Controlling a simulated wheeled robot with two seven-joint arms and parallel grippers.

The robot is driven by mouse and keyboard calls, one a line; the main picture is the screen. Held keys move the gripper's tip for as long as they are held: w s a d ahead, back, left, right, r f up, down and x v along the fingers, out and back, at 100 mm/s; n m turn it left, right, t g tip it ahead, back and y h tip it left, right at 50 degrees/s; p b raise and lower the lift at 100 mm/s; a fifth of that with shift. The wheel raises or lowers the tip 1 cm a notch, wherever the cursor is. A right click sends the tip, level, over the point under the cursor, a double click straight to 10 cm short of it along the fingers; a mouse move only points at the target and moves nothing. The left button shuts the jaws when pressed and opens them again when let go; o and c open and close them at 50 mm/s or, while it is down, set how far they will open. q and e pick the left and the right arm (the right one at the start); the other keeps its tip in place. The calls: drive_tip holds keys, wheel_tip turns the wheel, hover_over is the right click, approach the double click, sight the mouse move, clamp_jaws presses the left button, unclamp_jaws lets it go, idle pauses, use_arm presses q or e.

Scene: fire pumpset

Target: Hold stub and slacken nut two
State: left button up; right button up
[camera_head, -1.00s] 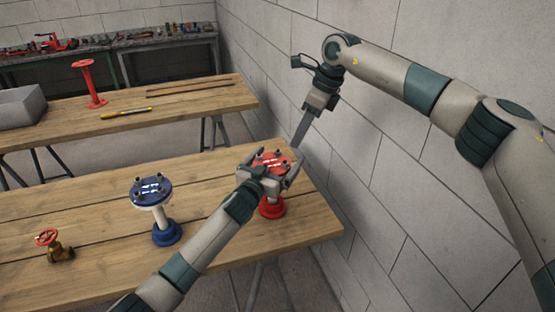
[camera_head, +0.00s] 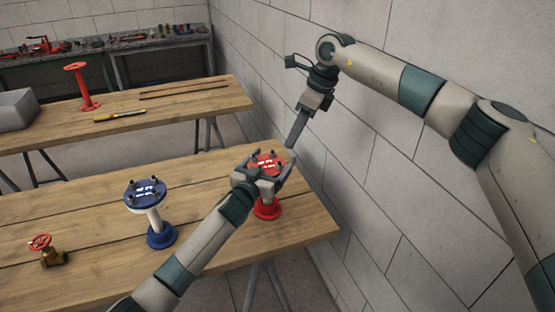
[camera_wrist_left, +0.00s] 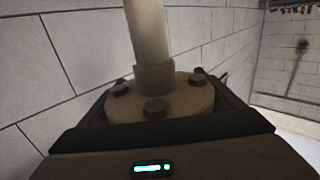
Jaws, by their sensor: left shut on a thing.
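The red flanged stub (camera_head: 268,208) stands on the near bench at its right end, with several bolts on its top flange. My left gripper (camera_head: 268,172) is shut around its upper flange. In the left wrist view a dull grey-brown bolted flange (camera_wrist_left: 180,97) with a pipe sits between the two fingers. My right gripper (camera_head: 312,102) hangs up and to the right of the stub. A long grey bar (camera_head: 297,128) runs down from it to beside the left fingers. Whether the bar's tip touches the flange or a nut is unclear.
A blue-and-white flanged stub (camera_head: 160,237) and a brass valve with a red handwheel (camera_head: 48,252) stand on the near bench (camera_head: 100,210). A block wall (camera_head: 365,190) is close on the right. The bench behind carries a red stand, a yellow-handled tool and a grey bin.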

sight(280, 164)
drive_tip(key=shift+s+d+r+m+t, duration=0.15)
drive_tip(key=shift+s+d+r+m, duration=0.15)
drive_tip(key=shift+r, duration=0.25)
drive_tip(key=shift+s+d+r+m+t, duration=0.2)
drive_tip(key=shift+d+r, duration=0.1)
drive_tip(key=shift+r, duration=0.25)
drive_tip(key=x, duration=1.2)
drive_tip(key=shift+a, duration=0.1)
clamp_jaws()
